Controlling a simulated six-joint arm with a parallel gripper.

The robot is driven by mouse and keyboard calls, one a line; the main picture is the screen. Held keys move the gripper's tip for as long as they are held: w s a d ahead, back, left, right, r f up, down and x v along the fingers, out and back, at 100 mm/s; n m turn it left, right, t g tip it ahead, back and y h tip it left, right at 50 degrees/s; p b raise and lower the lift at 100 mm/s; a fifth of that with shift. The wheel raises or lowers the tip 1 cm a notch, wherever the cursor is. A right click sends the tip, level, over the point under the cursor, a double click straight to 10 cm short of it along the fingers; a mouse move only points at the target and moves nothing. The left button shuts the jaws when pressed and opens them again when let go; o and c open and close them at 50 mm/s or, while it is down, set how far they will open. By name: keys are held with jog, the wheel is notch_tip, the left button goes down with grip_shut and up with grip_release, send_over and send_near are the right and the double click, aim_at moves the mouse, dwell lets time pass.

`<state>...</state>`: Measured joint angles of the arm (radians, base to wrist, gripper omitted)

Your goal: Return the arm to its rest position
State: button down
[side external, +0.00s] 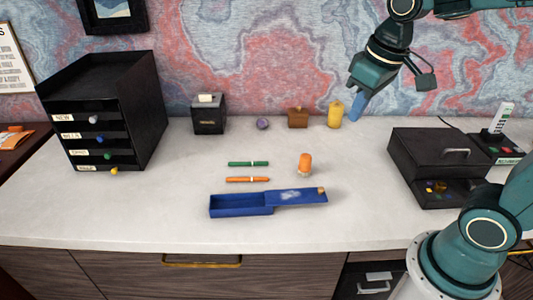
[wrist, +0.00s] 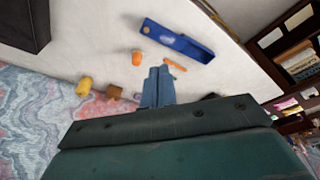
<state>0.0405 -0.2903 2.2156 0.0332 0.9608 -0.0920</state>
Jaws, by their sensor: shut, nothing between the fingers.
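My gripper (side external: 357,105) is in the side external view at the upper right, above the back of the desk just right of a yellow cylinder (side external: 335,115). Its blue fingers point down and are shut with nothing between them. In the wrist view the closed fingers (wrist: 158,80) show at the centre, with the desk top beyond them. My arm reaches in from the upper right. The fingers appear clear of the things on the desk, though their exact height is hard to tell.
A blue box with a slid lid (side external: 240,205), green pen (side external: 248,163), orange pen (side external: 247,180) and orange-topped item (side external: 305,162) lie mid-desk. A brown box (side external: 298,118), purple roll (side external: 262,123) and black box (side external: 209,120) stand behind. A drawer tower (side external: 140,100) is left, a black case (side external: 420,150) right.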

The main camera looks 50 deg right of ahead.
jog(key=s+a+t, duration=0.1)
jog(key=s+t, duration=0.1)
jog(key=s, duration=0.7)
jog(key=shift+s+a+t, duration=0.3)
jog(key=shift+s+a, duration=0.05)
jog(key=shift+s, duration=0.05)
jog(key=c, duration=2.1)
grip_release()
